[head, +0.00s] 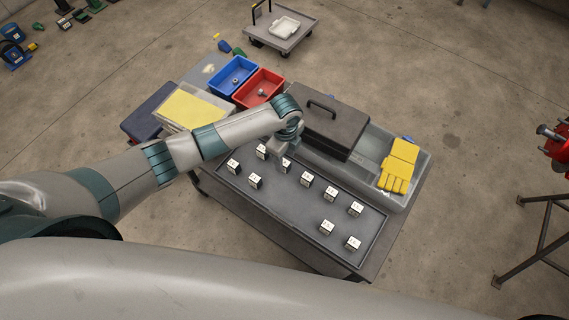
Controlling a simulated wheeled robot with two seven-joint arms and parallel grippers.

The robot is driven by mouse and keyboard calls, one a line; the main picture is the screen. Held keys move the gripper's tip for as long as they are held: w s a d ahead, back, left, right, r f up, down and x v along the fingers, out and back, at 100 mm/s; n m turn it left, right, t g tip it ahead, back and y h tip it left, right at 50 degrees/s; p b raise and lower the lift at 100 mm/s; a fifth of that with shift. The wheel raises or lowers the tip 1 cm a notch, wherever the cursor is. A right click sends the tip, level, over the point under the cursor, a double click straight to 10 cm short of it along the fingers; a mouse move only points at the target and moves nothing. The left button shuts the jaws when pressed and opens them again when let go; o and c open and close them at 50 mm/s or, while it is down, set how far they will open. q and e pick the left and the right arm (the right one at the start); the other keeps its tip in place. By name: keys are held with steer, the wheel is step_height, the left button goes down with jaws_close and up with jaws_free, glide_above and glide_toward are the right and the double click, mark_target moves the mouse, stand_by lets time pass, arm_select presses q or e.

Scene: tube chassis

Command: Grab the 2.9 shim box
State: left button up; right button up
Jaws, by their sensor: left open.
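Several small shim boxes with white labelled tops and dark sides stand in the grey tray (290,211) on the cart. The labels are too small to read, so I cannot tell which is the 2.9 shim box. My left gripper (281,156) points down at the back of the tray, open, right over or beside one shim box (285,165) and partly covering it. I cannot tell whether they touch. Other boxes are close by: one to the left (262,151), one in front (255,181), one to the right (307,179). My right gripper is out of view.
A black toolbox (325,125) stands just behind the gripper. Red (274,80) and blue (221,83) bins are at the back left. Yellow gloves (399,165) lie in a grey bin at right. The tray's front middle is bare.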

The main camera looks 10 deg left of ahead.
mark_target(285, 162)
arm_select(q)
steer(key=shift+s+f, duration=0.1)
steer(key=shift+f, duration=1.45)
jaws_close()
